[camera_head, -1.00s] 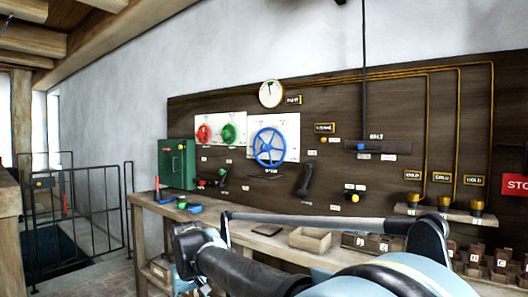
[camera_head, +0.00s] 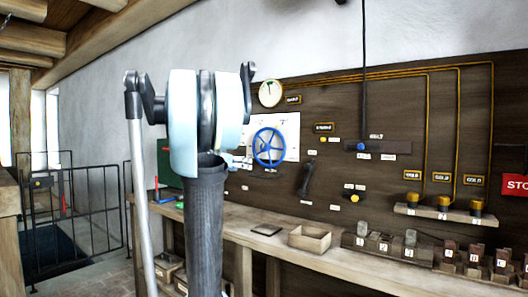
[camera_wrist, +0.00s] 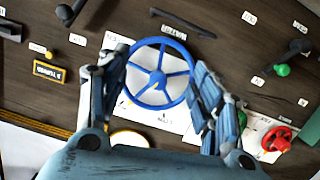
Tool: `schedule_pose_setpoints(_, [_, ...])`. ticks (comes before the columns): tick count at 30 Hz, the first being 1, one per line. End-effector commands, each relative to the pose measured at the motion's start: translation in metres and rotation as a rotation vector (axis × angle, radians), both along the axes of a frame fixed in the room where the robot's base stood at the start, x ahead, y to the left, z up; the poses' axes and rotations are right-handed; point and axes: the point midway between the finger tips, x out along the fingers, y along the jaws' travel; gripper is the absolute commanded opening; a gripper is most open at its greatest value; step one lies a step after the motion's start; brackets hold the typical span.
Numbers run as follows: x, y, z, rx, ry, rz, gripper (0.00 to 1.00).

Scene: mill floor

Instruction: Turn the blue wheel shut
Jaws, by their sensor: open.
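The blue wheel (camera_head: 269,147) is a spoked handwheel on a white plate on the dark wooden wall panel. In the wrist view the blue wheel (camera_wrist: 160,73) shows between the two spread fingers of my gripper (camera_wrist: 163,92), and nothing is held. I cannot tell whether either finger touches the rim.
A red wheel (camera_wrist: 276,140) and a green knob (camera_wrist: 282,70) are on the panel nearby. A wooden bench with an open box (camera_head: 310,239) runs below the panel. A black lever (camera_head: 305,180) sits right of and below the blue wheel.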

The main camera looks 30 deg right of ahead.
Motion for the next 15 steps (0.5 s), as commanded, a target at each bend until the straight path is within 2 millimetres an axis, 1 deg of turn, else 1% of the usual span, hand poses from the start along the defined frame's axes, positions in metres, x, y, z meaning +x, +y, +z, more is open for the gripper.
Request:
schedule_pose_setpoints(1, [0.014,-0.011,0.015,-0.036,-0.038,-0.005,0.59])
schedule_pose_setpoints(3, [0.029,-0.022,0.033,-0.078,-0.085,-0.007,0.59])
schedule_pose_setpoints(6, [0.045,-0.032,0.050,-0.121,-0.134,-0.004,0.59])
schedule_pose_setpoints(10, [0.056,-0.039,0.061,-0.149,-0.164,0.002,0.59])
schedule_pose_setpoints(15, [0.061,-0.050,0.063,-0.156,-0.173,0.002,0.59])
